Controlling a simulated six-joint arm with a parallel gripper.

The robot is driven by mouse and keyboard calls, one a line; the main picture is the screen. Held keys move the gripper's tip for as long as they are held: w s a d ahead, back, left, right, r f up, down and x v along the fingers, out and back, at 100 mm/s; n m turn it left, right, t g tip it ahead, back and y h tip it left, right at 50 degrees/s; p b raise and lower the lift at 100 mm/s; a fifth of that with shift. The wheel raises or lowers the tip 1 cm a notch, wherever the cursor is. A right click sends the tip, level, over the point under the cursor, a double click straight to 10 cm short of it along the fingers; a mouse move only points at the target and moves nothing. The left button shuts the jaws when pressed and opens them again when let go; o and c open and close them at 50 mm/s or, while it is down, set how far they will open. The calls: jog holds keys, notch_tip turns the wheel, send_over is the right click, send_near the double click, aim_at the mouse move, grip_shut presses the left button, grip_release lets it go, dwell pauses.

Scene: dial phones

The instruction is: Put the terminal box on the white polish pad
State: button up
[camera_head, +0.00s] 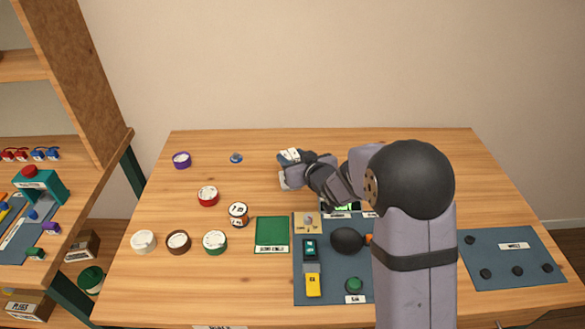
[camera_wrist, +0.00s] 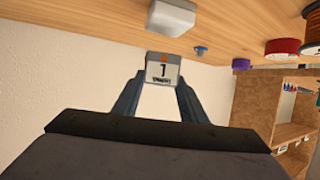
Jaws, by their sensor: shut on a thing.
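My gripper (camera_wrist: 160,82) is shut on a small light grey box with a label reading 1 and an orange mark, which I take to be the terminal box (camera_wrist: 163,70). In the head view the held box (camera_head: 289,155) is over the back middle of the table, partly covered by my gripper (camera_head: 296,158). A white block with rounded edges, likely the white polish pad (camera_wrist: 172,16), shows apart from the box in the wrist view. It shows in the head view (camera_head: 284,182) just in front of the gripper, partly hidden by it.
A blue knob (camera_head: 236,158), a purple roll (camera_head: 181,160) and a red roll (camera_head: 208,196) stand to the left. Several more rolls sit at the front left. A green mat (camera_head: 272,247) and a blue-grey mat (camera_head: 319,294) with parts lie in front. My arm hides part of the table's right side.

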jog(key=shift+f, duration=1.85)
jog(key=shift+f, duration=0.1)
jog(key=shift+f, duration=0.15)
jog(key=o, duration=1.1)
jog(key=shift+r, duration=0.25)
jog(key=shift+s+r, duration=0.1)
jog(key=shift+s, duration=0.05)
jog(key=v, duration=1.1)
jog(key=shift+s+d+r+b, duration=0.1)
jog(key=shift+s+d+b, duration=0.15)
jog(key=shift+b, duration=0.1)
